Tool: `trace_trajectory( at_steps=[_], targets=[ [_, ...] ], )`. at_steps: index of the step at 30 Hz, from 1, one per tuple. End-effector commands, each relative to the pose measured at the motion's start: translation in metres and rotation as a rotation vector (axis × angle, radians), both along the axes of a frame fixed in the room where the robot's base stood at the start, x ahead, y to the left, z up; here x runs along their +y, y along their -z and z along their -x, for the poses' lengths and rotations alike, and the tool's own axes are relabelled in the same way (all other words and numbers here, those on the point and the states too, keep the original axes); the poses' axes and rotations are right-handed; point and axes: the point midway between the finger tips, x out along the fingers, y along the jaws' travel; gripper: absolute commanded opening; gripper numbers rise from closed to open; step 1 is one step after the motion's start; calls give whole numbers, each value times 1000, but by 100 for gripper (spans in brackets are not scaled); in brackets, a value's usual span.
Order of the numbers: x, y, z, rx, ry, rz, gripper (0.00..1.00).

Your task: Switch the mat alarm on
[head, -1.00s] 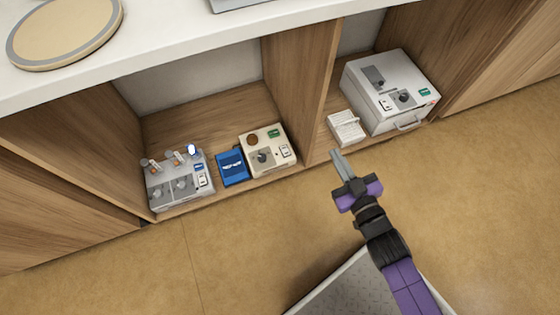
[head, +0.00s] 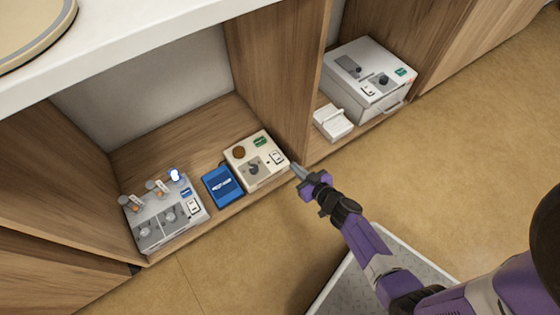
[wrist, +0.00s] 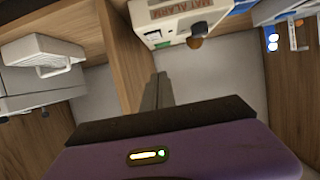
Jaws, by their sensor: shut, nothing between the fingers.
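The mat alarm (head: 246,178) is a cream box at the right front of the left shelf bay. Its top has a brown round knob (head: 239,152), a green label, a dark dial (head: 254,169) and a small white switch plate (head: 277,158). Its lettered face shows upside down in the wrist view (wrist: 182,12). My gripper (head: 295,167) is shut and empty, its tips close to the box's right front corner, beside the divider. In the wrist view the fingers (wrist: 158,82) point toward the box. I cannot tell whether they touch it, or the switch's setting.
A blue box (head: 222,187) stands left of the mat alarm, and a grey unit with several knobs (head: 165,235) farther left. Right of the wooden divider (head: 268,75) are a small white block (head: 333,122) and a large grey-white box (head: 350,90).

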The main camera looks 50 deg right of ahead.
Motion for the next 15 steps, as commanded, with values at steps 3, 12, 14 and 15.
trace_trajectory(
  at_steps=[3, 12, 14, 15],
  targets=[
    [0, 0, 0, 0, 0, 0, 0],
    [-4, 6, -13, -3, 1, 2, 0],
    [-6, 10, -21, -3, -1, 3, 0],
    [-8, 13, -27, -4, -1, 3, 0]
  ],
)
